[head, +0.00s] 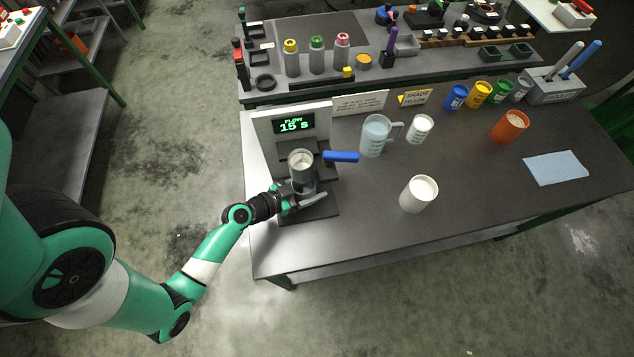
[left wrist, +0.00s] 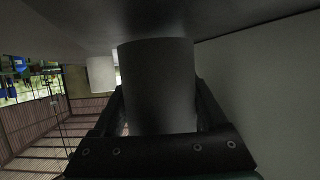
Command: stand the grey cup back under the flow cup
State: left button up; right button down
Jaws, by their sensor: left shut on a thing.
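My left gripper (head: 298,200) is low beside the stand's dark base plate (head: 319,209), just below the flow cup in the head view. It is shut on the grey cup, a plain grey cylinder (left wrist: 157,85) between its fingers in the left wrist view. In the head view the grey cup is largely hidden by the flow cup and gripper. I cannot tell whether it touches the base plate. My right gripper is not in view.
A blue handle (head: 341,156) sticks out right of the flow cup. A clear jug (head: 376,137), a white cup (head: 418,194), a marked beaker (head: 419,129) and an orange cup (head: 510,127) stand to the right. A blue cloth (head: 556,168) lies far right.

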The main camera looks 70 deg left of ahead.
pick_arm(q)
jog(key=shift+f, duration=0.7)
jog(key=shift+d+r, duration=0.1)
jog(key=shift+r, duration=0.05)
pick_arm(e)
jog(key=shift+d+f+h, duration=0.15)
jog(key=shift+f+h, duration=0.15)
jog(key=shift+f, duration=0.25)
